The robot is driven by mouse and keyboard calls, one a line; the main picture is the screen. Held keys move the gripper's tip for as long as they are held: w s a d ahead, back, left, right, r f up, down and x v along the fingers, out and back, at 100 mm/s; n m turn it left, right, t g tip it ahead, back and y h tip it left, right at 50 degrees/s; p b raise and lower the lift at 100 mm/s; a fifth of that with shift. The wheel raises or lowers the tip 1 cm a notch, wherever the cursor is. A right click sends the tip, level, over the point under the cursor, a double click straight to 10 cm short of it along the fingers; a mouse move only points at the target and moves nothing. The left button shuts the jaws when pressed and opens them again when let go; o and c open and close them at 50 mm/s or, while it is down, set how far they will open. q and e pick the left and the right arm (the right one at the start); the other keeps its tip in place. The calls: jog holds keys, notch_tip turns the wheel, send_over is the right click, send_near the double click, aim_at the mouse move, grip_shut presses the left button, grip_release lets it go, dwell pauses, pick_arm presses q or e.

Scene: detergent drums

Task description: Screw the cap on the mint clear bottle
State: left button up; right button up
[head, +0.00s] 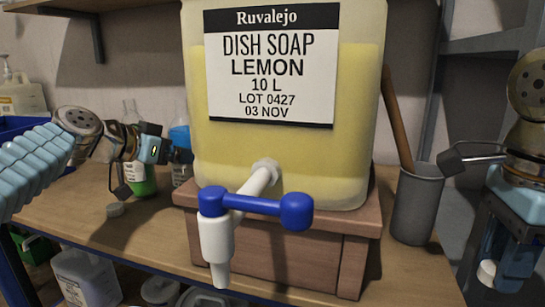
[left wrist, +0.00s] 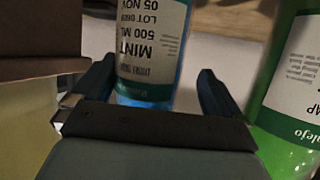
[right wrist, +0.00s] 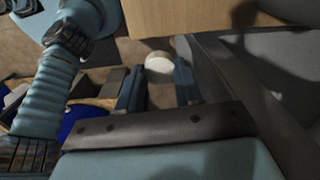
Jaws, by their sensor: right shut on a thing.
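The mint bottle (left wrist: 150,45), clear with blue liquid and a MINT 500 ML label, stands between the fingers of my left gripper (left wrist: 155,85). The fingers are open, with a gap at its right side. In the head view the bottle (head: 180,140) is partly hidden behind the drum and my left gripper (head: 172,154); its top is hard to make out. My right gripper (head: 500,268) is shut on a white cap (head: 487,272), low at the far right in front of the bench. The right wrist view shows the cap (right wrist: 158,66) at the fingertips.
A large lemon dish soap drum (head: 350,120) with a blue-handled tap (head: 255,205) stands on a wooden stand (head: 330,245) between my grippers. A green bottle (head: 141,180) is close to the mint bottle. A grey pot (head: 416,205) stands right.

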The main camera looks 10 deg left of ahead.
pick_arm(q)
jog(key=shift+f, duration=0.1)
jog(key=c, duration=1.4)
jog(key=shift+c, duration=0.2)
